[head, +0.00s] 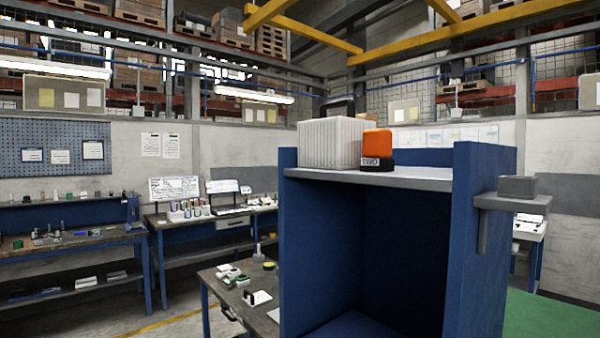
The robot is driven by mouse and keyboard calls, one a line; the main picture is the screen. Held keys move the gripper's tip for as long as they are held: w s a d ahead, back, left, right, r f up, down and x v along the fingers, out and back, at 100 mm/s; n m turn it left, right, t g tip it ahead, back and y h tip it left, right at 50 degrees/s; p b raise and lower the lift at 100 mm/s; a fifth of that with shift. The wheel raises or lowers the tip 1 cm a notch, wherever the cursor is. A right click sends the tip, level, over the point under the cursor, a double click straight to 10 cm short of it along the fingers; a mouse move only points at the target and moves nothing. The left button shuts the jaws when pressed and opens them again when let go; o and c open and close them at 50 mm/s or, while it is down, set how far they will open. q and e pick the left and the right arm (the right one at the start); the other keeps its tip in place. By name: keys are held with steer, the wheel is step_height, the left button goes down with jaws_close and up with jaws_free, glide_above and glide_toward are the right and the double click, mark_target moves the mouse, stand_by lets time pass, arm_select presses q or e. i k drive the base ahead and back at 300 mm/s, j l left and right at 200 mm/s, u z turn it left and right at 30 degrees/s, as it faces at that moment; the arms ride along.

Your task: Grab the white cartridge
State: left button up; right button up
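A white, box-shaped block with vertical ribs (330,142) stands upright on the top shelf of the blue cabinet (484,225). It matches the white cartridge best. An orange and black block (377,145) with a label stands close to its right, slightly nearer the shelf's front edge. I cannot tell whether the two touch. A dark, handle-like object (338,105) shows behind the white cartridge and is partly hidden by it. Neither of my grippers is in view.
The grey shelf board (420,180) is bare right of the orange block, up to the blue side wall. A small side ledge (510,203) carries a grey block (517,187). A workbench (222,293) with small items stands left of the cabinet, with other benches behind.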

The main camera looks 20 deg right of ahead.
mark_target(334, 142)
steer(key=i+j+z, duration=0.85)
steer(key=j+z, duration=0.3)
steer(key=i+j+z, duration=0.3)
steer(key=j, duration=0.15)
steer(key=j+z, duration=0.25)
steer(key=j, duration=0.15)
